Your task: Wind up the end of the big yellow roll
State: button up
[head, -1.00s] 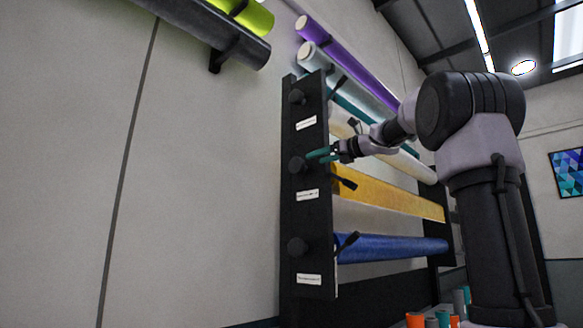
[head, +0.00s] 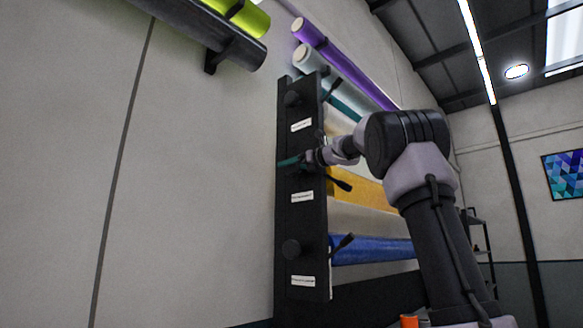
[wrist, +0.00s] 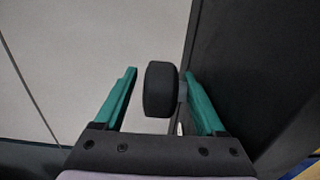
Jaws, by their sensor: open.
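The big yellow roll (head: 362,188) lies in the middle of the black rack, partly hidden behind my arm. A black round knob (wrist: 160,88) stands out from the rack's end panel (head: 299,228) at the roll's height. My gripper (head: 292,162) is at that knob, and hides it in the head view. In the wrist view my gripper (wrist: 160,90) is open, with one teal finger on each side of the knob. The right finger is close to the knob's stem; a gap shows on the left. I cannot tell if they touch.
Similar knobs stand above (head: 292,98) and below (head: 291,249) on the panel. A blue roll (head: 372,249) lies below the yellow one. A purple roll (head: 340,60) is high on the wall.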

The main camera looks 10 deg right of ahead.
grip_shut()
